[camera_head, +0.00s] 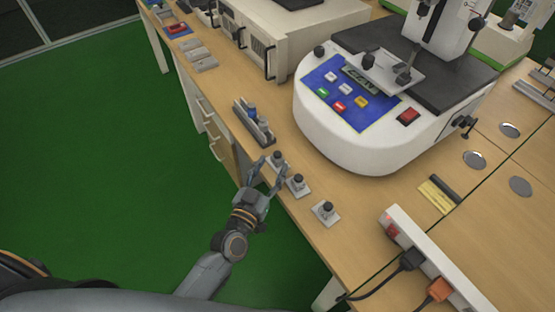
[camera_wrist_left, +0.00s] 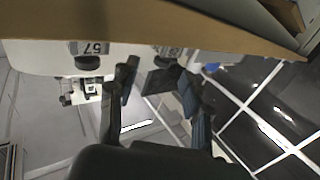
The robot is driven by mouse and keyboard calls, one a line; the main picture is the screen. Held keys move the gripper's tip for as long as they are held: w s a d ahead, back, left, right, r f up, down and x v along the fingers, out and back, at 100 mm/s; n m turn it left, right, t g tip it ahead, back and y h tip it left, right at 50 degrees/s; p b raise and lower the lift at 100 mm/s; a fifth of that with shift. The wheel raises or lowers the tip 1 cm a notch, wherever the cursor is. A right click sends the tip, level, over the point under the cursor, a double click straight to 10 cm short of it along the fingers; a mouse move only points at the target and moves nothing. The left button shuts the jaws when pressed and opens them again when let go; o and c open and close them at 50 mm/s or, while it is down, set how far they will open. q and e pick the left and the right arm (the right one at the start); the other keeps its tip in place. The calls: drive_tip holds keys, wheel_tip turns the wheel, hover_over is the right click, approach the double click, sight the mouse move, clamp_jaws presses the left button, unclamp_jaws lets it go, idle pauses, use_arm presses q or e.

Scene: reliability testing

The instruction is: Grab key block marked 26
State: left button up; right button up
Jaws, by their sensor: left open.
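Three small key blocks with dark knobs on light square bases stand in a row along the wooden table's edge: a far one (camera_head: 278,160), a middle one (camera_head: 298,186) and a near one (camera_head: 325,213). No marking is readable on them in the head view. My left gripper (camera_head: 271,168) is open at the table edge, its fingertips close to the far block. In the left wrist view the open fingers (camera_wrist_left: 157,80) point toward a block with a blurred label (camera_wrist_left: 168,51). A block marked 57 (camera_wrist_left: 90,48) stands to its left. I cannot tell which block reads 26.
A grey slotted holder (camera_head: 253,122) stands just beyond the far block. A white machine with a blue button panel (camera_head: 340,97) takes up the table behind. A white power strip (camera_head: 425,258) with plugs lies at the near right. Open green floor lies left of the table.

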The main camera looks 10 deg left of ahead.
sight(276, 157)
use_arm(q)
drive_tip(key=w, duration=0.3)
drive_tip(key=shift+w+d, duration=0.25)
drive_tip(key=shift+w, duration=0.15)
drive_tip(key=shift+r, duration=0.1)
clamp_jaws()
drive_tip(key=shift+r, duration=0.1)
